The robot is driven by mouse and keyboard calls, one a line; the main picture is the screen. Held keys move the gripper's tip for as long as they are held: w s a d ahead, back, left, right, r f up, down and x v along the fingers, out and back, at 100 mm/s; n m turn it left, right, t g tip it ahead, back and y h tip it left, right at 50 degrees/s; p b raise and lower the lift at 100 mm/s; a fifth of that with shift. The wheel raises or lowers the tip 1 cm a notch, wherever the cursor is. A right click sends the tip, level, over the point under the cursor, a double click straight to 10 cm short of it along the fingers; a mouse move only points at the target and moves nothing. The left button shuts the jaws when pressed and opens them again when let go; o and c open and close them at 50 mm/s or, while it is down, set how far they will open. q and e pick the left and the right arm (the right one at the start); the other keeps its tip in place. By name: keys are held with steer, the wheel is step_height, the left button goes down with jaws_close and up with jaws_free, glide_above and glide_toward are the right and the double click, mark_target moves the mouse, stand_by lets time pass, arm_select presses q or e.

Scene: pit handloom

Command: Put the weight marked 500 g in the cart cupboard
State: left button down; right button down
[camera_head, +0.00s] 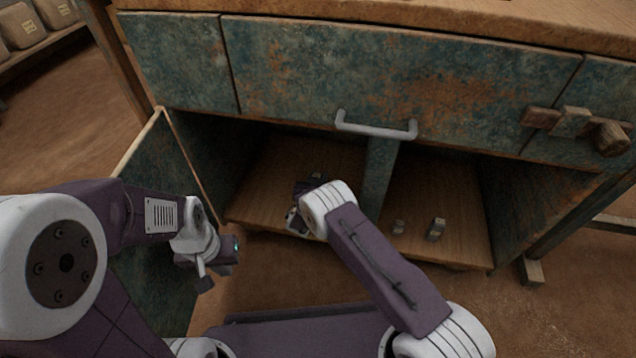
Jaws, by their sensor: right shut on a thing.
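The cart cupboard (262,208) stands open below the drawers, its wooden floor split by a central upright (378,180). My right gripper (294,216) is at the left compartment, near the front of its floor. It is shut on a weight, which my wrist hides almost wholly, so I cannot read a mark. Two more small metal weights, a smaller one (398,227) and a larger one (436,229), stand in the right compartment. My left gripper (207,280) is outside, by the open door; its jaw opening is unclear.
The cupboard's left door (160,180) is swung open towards me. A grey bar handle (376,128) sticks out of the wide drawer above the opening. A wooden latch (572,122) is at the right. The brown floor is clear at the left.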

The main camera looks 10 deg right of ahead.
steer(key=shift+r, duration=0.2)
steer(key=shift+f, duration=0.1)
steer(key=c, duration=1.1)
jaws_free()
steer(key=shift+f, duration=0.1)
steer(key=shift+r+p, duration=0.35)
steer(key=shift+p, duration=0.05)
steer(key=p+v, duration=0.7)
steer(key=v, duration=0.4)
steer(key=shift+s+a, duration=0.1)
steer(key=shift+s, duration=0.2)
steer(key=shift+s+f, duration=0.1)
steer(key=shift+s, duration=0.05)
